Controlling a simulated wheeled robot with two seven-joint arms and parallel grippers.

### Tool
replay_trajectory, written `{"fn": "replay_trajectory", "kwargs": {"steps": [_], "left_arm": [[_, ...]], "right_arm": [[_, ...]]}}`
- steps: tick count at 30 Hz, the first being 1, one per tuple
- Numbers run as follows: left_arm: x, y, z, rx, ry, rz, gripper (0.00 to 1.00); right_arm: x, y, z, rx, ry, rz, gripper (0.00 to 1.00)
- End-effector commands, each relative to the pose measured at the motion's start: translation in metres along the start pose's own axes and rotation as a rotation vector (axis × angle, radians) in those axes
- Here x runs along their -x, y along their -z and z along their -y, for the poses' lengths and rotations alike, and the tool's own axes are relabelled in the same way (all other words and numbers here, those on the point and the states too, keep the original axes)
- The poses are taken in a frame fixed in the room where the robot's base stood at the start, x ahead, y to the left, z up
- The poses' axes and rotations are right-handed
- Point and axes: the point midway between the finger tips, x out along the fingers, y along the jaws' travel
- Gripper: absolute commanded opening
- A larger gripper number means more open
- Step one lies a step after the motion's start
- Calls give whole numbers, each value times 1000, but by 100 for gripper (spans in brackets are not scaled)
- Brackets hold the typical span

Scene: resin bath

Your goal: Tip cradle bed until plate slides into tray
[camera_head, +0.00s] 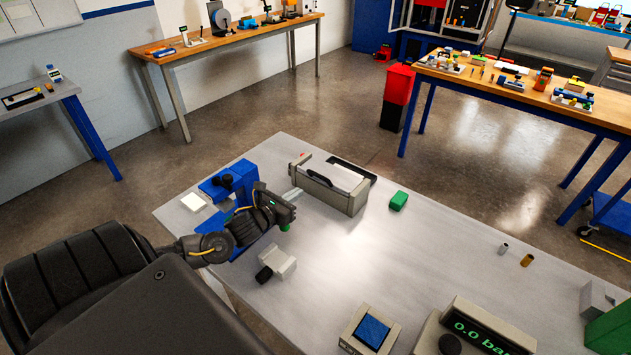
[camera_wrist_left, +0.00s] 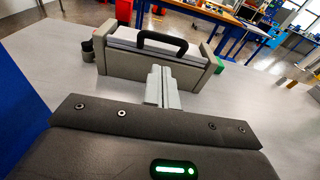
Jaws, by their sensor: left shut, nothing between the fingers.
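A grey cradle (camera_head: 352,205) stands on the pale table, with a pale flat bed (camera_head: 338,174) between its end walls. In the left wrist view the cradle (camera_wrist_left: 150,68) shows its long near wall, and a black handle (camera_wrist_left: 163,41) arches over the top. My left gripper (camera_head: 294,193) is shut and empty, at the cradle's left near side. In the left wrist view its fingertips (camera_wrist_left: 158,74) appear in front of the near wall; I cannot tell if they touch. I cannot tell a separate plate or tray apart. My right gripper is out of view.
A blue fixture (camera_head: 236,180) stands close behind my left wrist. A green block (camera_head: 398,200) lies right of the cradle. A small grey block (camera_head: 279,263), a blue-topped box (camera_head: 371,331) and a pressure display (camera_head: 482,330) stand nearer.

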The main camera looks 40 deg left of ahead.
Motion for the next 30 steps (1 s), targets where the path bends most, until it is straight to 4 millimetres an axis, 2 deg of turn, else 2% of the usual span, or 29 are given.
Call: {"fn": "replay_trajectory", "kwargs": {"steps": [4,10,15,24,30], "left_arm": [[-28,-5,0,2,-3,3,0],[-62,-5,2,3,0,2,0],[-79,-3,2,2,2,1,0],[-85,-1,3,1,3,0,0],[-86,-1,5,1,5,1,0]], "right_arm": [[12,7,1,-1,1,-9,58],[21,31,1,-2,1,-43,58],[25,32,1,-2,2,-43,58],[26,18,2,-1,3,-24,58],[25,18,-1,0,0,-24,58]]}}
